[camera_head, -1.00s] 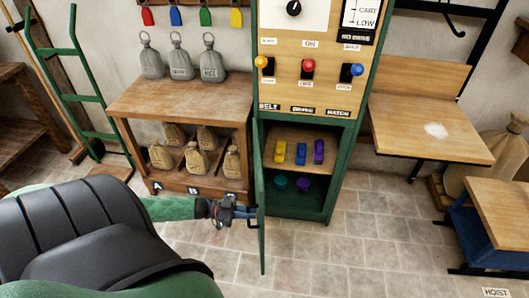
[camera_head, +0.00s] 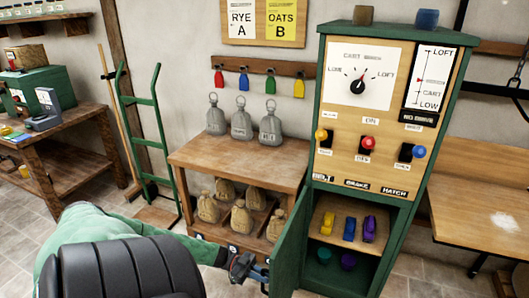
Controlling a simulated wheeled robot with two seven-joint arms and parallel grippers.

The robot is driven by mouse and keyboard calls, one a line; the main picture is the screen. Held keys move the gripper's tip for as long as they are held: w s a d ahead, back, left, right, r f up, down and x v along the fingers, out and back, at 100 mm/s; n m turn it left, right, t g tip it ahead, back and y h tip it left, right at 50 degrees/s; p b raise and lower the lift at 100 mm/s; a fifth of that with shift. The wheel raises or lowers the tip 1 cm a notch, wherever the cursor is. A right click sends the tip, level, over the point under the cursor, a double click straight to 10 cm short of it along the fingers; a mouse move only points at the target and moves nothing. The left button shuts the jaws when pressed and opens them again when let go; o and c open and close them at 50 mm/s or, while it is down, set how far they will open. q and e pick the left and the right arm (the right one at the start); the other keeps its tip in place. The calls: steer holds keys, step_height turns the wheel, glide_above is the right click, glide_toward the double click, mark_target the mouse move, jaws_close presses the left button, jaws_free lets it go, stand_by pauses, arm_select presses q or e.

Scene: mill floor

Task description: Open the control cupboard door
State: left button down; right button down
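The green control cupboard (camera_head: 395,185) stands at the right of centre in the head view. Its lower door (camera_head: 290,240) is swung open to the left, and the compartment inside shows. My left gripper (camera_head: 262,272) is low at the outer face of the door, by the handle. Its fingers are small and partly cut by the dark wrist, so I cannot tell whether they are closed on the handle. My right gripper is out of view.
Inside the cupboard are yellow (camera_head: 327,222), blue (camera_head: 349,228) and purple (camera_head: 369,228) pieces on a shelf, with round things below. A wooden bench (camera_head: 240,160) with grey weights and sacks stands left of the cupboard. A wooden table (camera_head: 480,215) stands right. A green hand truck (camera_head: 145,150) leans at the wall.

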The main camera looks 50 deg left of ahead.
arm_select(q)
steer(key=c, duration=1.5)
jaws_free()
steer(key=shift+c, duration=0.2)
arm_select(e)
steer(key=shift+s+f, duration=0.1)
